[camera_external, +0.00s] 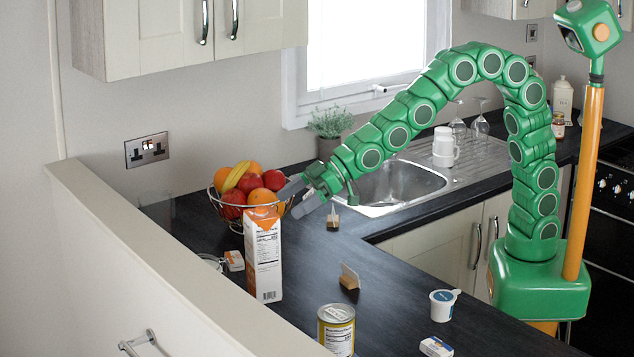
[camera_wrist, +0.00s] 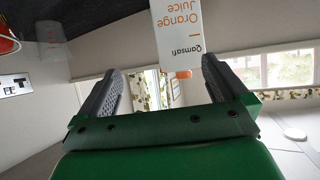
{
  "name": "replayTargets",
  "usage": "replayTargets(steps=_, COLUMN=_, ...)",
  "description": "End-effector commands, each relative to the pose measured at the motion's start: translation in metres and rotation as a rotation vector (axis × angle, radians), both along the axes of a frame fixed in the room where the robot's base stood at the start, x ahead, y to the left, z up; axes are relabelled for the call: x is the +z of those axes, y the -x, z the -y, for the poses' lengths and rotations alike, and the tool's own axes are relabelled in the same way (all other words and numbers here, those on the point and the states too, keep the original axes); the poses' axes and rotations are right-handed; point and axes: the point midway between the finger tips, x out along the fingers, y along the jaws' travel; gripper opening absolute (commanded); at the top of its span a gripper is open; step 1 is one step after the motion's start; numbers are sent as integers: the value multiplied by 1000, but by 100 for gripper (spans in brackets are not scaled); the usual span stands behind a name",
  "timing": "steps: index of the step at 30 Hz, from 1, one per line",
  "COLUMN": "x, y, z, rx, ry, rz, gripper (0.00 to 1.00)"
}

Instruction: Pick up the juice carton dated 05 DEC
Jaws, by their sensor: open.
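The juice carton (camera_external: 265,258) is a tall white box with an orange top, upright on the dark worktop. A printed panel faces the external view, but no date is readable. The wrist view shows the carton's "Orange Juice" face (camera_wrist: 178,35) between and beyond the fingertips. My gripper (camera_external: 293,200) is open and empty, just to the right of the carton's top and close to the fruit basket. The two grey fingers of my gripper (camera_wrist: 161,68) stand well apart in the wrist view, with nothing held.
A wire fruit basket (camera_external: 216,204) stands just behind the carton. A clear cup (camera_external: 158,206) stands behind left. A tin (camera_external: 336,329), a card in a wooden stand (camera_external: 349,277), a white tub (camera_external: 442,304) and a small box (camera_external: 436,346) are spread nearer the front. A low wall (camera_external: 150,245) borders the left.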

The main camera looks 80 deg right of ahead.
Motion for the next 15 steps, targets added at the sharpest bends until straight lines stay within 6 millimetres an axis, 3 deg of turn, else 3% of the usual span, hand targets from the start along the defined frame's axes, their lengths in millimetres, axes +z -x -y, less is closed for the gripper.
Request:
replayTargets(steps=1, x=-2, y=-5, z=-14, rx=16, ry=-13, rz=23, gripper=100)
replayTargets(steps=6, x=4, y=-16, z=-42, rx=46, ry=-51, rz=86, gripper=100)
replayTargets(steps=15, x=1, y=-27, z=-53, rx=52, ry=-60, rz=103, gripper=100)
